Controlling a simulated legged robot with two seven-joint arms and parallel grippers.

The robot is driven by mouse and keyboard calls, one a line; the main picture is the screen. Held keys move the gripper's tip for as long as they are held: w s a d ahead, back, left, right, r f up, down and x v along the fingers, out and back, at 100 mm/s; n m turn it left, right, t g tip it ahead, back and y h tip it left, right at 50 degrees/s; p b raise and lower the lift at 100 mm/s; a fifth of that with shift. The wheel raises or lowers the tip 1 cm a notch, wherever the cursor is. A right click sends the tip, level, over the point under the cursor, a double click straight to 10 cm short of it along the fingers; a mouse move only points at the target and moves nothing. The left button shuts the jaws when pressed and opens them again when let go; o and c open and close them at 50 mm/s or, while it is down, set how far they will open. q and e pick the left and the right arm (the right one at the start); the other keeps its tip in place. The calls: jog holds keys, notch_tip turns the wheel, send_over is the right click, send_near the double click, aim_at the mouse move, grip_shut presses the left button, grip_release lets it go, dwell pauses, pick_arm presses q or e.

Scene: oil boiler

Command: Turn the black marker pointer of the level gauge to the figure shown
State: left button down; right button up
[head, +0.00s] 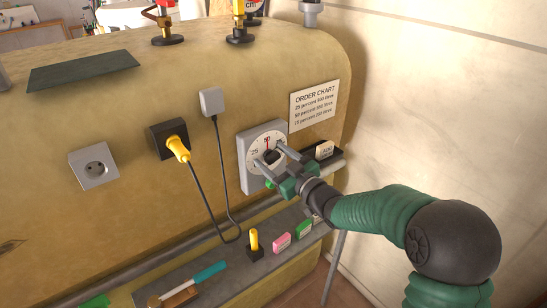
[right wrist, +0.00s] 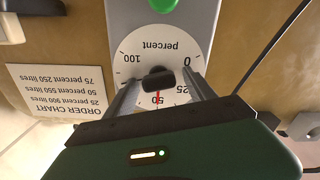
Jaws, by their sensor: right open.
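The level gauge (head: 247,168) is a grey box on the tan boiler, with a round white dial (right wrist: 188,50) marked in percent. A red needle (right wrist: 158,98) points at 50. The black marker pointer (right wrist: 159,79) is a short dark bar at the dial's centre. My right gripper (head: 270,154) is open, its two fingers reaching to the dial on either side of the pointer. In the right wrist view, which is upside down, gaps show between the pointer and both fingers (right wrist: 162,88). My left gripper is not in view.
The order chart (head: 314,105) lists 25, 50 and 75 percent with litres. A yellow plug (head: 178,147) with a dark cord hangs left. Several small items lie on the lower ledge, including a pink block (head: 281,242).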

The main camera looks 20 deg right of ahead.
jog(key=shift+c, duration=0.2)
jog(key=shift+d, duration=0.1)
jog(key=c, duration=1.3)
jog(key=shift+s+f+n+b, duration=0.1)
jog(key=shift+f+n+b, duration=0.1)
jog(key=shift+n+b, duration=0.9)
jog(key=shift+c, duration=0.2)
jog(key=n+b, duration=0.2)
jog(key=b, duration=0.1)
jog(key=n+b, duration=0.3)
jog(key=b, duration=0.1)
jog(key=n+b, duration=0.3)
jog(key=shift+a+f, duration=0.25)
jog(key=shift+f, duration=0.05)
jog(key=shift+n+b, duration=1.85)
jog(key=shift+n, duration=0.35)
jog(key=o, duration=1.4)
jog(key=shift+r, duration=0.1)
